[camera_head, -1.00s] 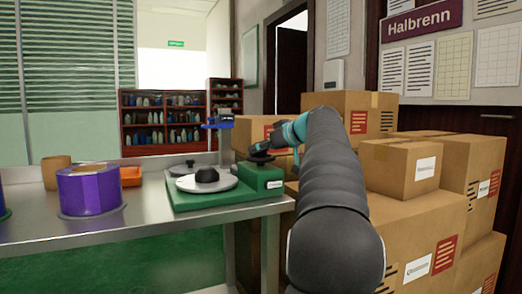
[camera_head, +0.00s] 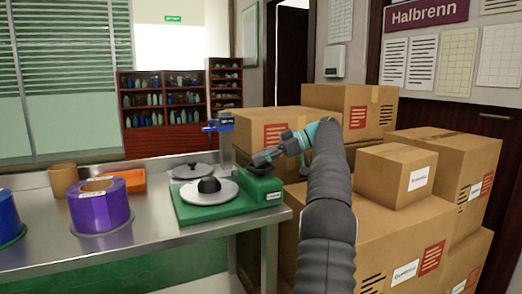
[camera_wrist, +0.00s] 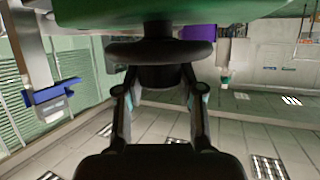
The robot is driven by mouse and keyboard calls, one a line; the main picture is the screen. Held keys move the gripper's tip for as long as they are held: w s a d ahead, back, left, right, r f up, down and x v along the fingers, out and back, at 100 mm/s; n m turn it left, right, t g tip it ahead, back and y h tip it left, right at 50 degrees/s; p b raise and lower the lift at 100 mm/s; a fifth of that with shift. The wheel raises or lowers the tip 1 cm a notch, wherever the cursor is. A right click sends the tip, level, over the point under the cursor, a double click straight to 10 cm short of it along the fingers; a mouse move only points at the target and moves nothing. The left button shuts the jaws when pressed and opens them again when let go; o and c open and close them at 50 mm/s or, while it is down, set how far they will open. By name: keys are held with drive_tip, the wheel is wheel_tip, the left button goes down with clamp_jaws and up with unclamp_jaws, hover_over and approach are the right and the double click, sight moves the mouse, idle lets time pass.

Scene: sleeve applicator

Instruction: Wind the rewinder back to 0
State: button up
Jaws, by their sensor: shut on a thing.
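The green sleeve applicator (camera_head: 205,212) stands at the right end of the metal table. It carries a white round plate with a black hub (camera_head: 210,185) and a raised green block (camera_head: 262,188) at its right. A dark round knob (camera_wrist: 160,52) sits on that block; in the head view it is mostly hidden by my gripper. My gripper (camera_head: 258,160) reaches in from the right and is shut on the knob, with one finger on each side of it in the wrist view (camera_wrist: 160,85). No readable number or scale shows.
A purple roll (camera_head: 98,208), a blue roll (camera_head: 8,217), a tan roll (camera_head: 62,180) and an orange tray (camera_head: 130,181) stand on the table (camera_head: 150,243) to the left. Stacked cardboard boxes (camera_head: 400,220) crowd the right, close to my arm. A blue-topped post (camera_head: 225,140) rises behind the applicator.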

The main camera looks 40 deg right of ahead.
drive_tip(key=shift+f+n+g+y+p, duration=0.15)
drive_tip(key=shift+n+g+y+p, duration=0.2)
drive_tip(key=shift+n+g, duration=0.3)
drive_tip(key=o, duration=1.2)
drive_tip(key=shift+c, duration=0.2)
drive_tip(key=shift+m+t+b, duration=0.35)
